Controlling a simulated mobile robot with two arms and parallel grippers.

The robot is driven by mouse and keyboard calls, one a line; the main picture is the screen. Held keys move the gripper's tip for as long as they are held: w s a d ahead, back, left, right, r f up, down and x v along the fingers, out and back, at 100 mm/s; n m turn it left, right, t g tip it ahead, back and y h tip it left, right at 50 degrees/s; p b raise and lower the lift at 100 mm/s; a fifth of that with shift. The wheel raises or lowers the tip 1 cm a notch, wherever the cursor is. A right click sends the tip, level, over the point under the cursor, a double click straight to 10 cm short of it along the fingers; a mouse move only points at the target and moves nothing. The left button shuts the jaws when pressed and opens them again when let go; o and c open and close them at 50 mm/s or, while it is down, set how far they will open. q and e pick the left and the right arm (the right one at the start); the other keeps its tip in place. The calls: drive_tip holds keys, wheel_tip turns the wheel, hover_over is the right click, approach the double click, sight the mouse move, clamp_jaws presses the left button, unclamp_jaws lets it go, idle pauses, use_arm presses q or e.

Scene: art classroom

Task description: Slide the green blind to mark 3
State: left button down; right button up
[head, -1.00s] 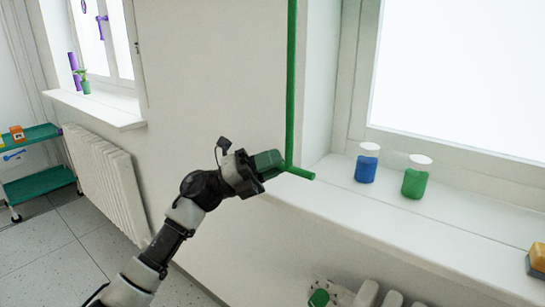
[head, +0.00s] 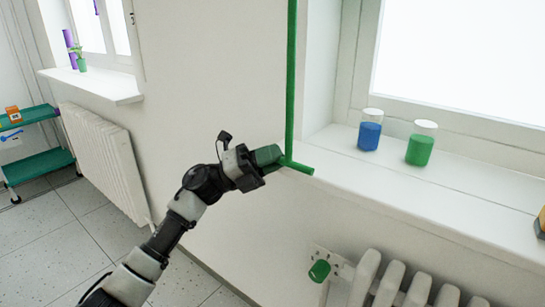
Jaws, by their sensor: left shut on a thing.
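The green blind shows as a thin upright green edge (head: 291,80) with a short green bar at its bottom end, in front of the wall at the left side of the right window. My left gripper (head: 268,158) is shut on the green piece at this lower end. The bottom bar sticks out to the right, about level with the window sill's left end in the picture. No numbered mark can be made out. My right gripper is not in view.
A white sill (head: 420,190) runs right, with a blue-filled jar (head: 370,135) and a green-filled jar (head: 420,149) on it. Below are a radiator (head: 400,287) and a green knob (head: 319,270). Another radiator (head: 105,160) and a green cart (head: 38,167) stand left.

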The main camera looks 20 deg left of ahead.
use_arm(q)
drive_tip(key=shift+d, duration=0.1)
drive_tip(key=c, duration=1.1)
unclamp_jaws()
drive_tip(key=shift+s+a+f, duration=0.1)
drive_tip(key=shift+a+f, duration=0.05)
drive_tip(key=shift+a, duration=0.15)
drive_tip(key=b+v, duration=0.1)
drive_tip(key=v, duration=0.9)
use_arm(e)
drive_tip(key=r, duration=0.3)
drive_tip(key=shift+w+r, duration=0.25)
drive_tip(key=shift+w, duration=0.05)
use_arm(q)
drive_tip(key=shift+a, duration=0.1)
